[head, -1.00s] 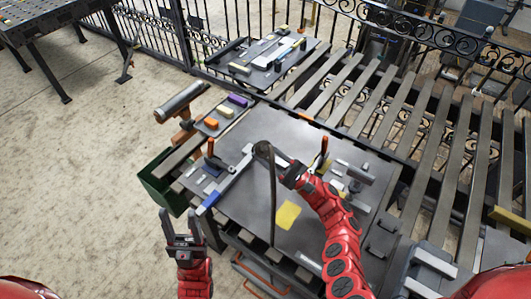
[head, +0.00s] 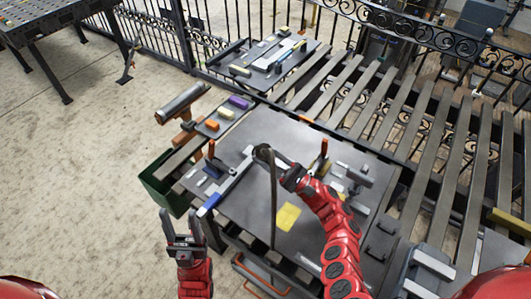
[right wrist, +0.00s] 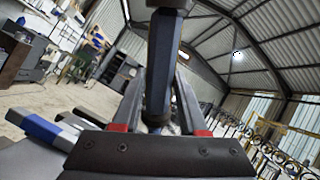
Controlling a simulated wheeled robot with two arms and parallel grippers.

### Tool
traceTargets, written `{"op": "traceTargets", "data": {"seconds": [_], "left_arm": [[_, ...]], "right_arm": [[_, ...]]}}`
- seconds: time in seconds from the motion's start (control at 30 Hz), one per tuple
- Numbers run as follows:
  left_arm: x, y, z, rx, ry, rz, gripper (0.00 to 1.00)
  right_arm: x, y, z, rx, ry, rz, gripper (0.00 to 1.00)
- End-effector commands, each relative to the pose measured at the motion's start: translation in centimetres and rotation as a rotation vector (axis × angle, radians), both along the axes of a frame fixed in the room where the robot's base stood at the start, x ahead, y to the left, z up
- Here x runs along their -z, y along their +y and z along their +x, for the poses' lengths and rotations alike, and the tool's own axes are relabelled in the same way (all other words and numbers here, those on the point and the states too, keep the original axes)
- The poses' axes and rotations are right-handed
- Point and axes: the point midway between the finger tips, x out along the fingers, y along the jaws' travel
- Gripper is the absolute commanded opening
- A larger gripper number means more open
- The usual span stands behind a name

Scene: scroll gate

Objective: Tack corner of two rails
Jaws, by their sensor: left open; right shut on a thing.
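My right gripper (head: 286,172) is shut on a dark, hooked torch-like tool (head: 263,151) over the middle of the metal work table (head: 245,222). A thin dark cable or rod hangs from the tool. In the right wrist view the tool (right wrist: 163,60) stands between the fingers. A grey rail (head: 236,176) with a blue end (head: 209,204) runs up to the tool's tip. The second rail and the corner are largely hidden by the tool and my arm, so I cannot tell whether the tip touches. My left gripper (head: 180,228) is open and empty, left of the table's front edge.
Orange-handled clamps stand at the left (head: 210,152) and right (head: 324,148) of the work. A yellow patch (head: 288,217) lies on the table. A tray with coloured blocks (head: 225,112) is behind left, a green bin (head: 155,182) at left. Slatted rails (head: 400,115) fill the right.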

Motion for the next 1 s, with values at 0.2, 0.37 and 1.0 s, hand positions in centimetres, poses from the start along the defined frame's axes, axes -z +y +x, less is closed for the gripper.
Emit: {"op": "traceTargets", "data": {"seconds": [0.2,0.37,1.0], "left_arm": [[-2.4,0.0,0.0,0.000,0.000,0.000,0.53],[-3.8,0.0,0.0,0.000,0.000,0.000,0.53],[-9.2,0.0,0.0,0.000,0.000,0.000,0.53]], "right_arm": [[-1.8,-0.2,-0.9,0.002,-0.004,-0.001,0.00],[-2.6,-0.4,-1.5,0.004,-0.001,-0.001,0.00],[-6.2,-0.8,-4.5,0.005,-0.001,0.000,0.00]]}}
